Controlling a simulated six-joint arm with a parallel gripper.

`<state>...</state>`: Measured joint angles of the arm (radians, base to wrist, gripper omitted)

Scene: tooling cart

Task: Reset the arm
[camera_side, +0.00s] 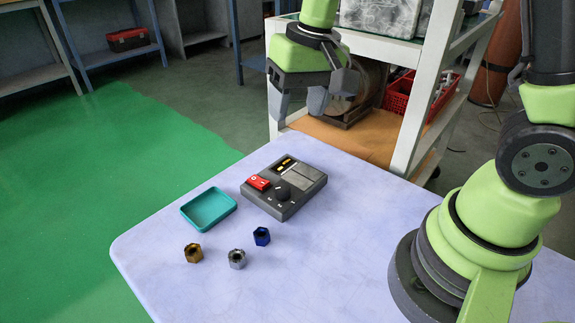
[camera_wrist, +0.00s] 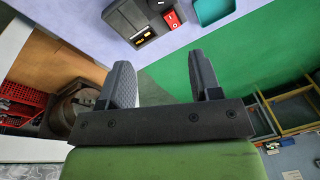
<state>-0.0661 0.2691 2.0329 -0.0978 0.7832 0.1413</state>
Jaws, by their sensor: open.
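My gripper (camera_side: 318,98) hangs in the air beyond the table's far edge in the side view, above and behind the dark control box (camera_side: 284,188). In the wrist view my gripper (camera_wrist: 165,85) has its two fingers wide apart with nothing between them. The control box lies on the table with a red switch and a black knob; part of it also shows at the top of the wrist view (camera_wrist: 145,18). My gripper is apart from everything on the table.
A teal tray (camera_side: 209,209), empty, sits left of the box. A brass nut (camera_side: 193,253), a silver nut (camera_side: 237,259) and a blue nut (camera_side: 262,236) stand in front on the pale table (camera_side: 330,265). A white shelf cart (camera_side: 412,115) stands behind, close to my gripper.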

